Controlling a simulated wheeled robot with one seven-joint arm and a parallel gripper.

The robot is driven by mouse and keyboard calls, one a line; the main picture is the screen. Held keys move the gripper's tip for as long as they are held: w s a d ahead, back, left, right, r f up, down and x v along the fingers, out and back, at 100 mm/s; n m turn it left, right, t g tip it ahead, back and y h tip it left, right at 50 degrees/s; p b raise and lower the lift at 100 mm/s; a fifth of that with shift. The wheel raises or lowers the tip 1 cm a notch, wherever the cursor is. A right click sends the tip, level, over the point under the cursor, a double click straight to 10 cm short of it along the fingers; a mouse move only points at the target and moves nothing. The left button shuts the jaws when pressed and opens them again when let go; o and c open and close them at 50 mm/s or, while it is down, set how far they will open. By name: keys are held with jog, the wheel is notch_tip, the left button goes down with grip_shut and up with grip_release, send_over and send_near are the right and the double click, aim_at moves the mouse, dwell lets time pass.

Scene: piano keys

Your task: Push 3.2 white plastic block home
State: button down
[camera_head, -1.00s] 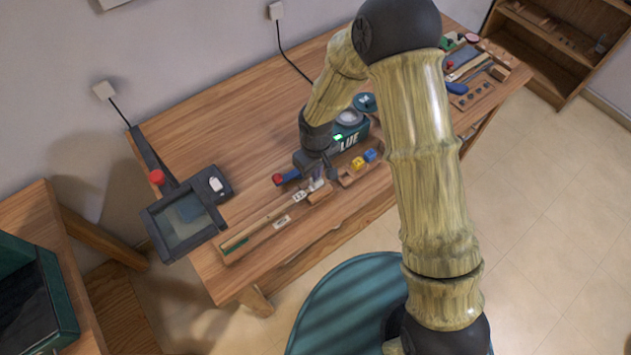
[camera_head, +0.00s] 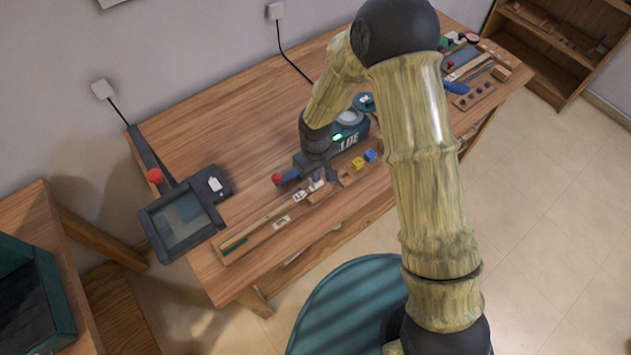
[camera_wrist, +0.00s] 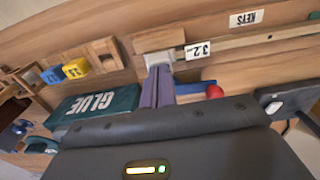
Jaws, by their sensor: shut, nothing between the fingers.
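The white plastic block (camera_wrist: 158,58) sits at the end of a long wooden rail, beside a white tag marked 3.2 (camera_wrist: 198,50). It is small and partly hidden by my fingers in the head view (camera_head: 316,185). My gripper (camera_wrist: 158,68) is shut and empty. Its purple-grey fingertips are right at the block's near face; I cannot tell whether they touch it. In the head view my gripper (camera_head: 317,178) is low over the front part of the table.
A wooden block (camera_wrist: 160,38) stands beside the white block. The KEYS tag (camera_wrist: 246,18) is further along the rail. A tray with yellow (camera_wrist: 75,68) and blue cubes (camera_wrist: 52,75), the GLUE box (camera_wrist: 95,105) and a red-ended blue tool (camera_wrist: 214,91) are close by.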

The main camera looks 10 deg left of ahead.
jog(key=shift+f, duration=0.4)
dwell(0.8)
jog(key=shift+r+p, duration=2.4)
jog(key=shift+r, duration=1.2)
jog(key=d+r+m+t, duration=0.1)
jog(key=d+r+m, duration=0.4)
jog(key=d+r, duration=0.8)
jog(key=s+d+r+m, duration=0.2)
jog(key=s+d, duration=0.1)
jog(key=d, duration=0.3)
jog(key=s+d+r+m+t, duration=0.1)
jog(key=s+d+r+m, duration=0.1)
jog(key=d, duration=0.4)
jog(key=shift+s+d+r+m+t, duration=0.3)
jog(key=shift+s+d+r+m, duration=0.15)
jog(key=shift+s, duration=0.6)
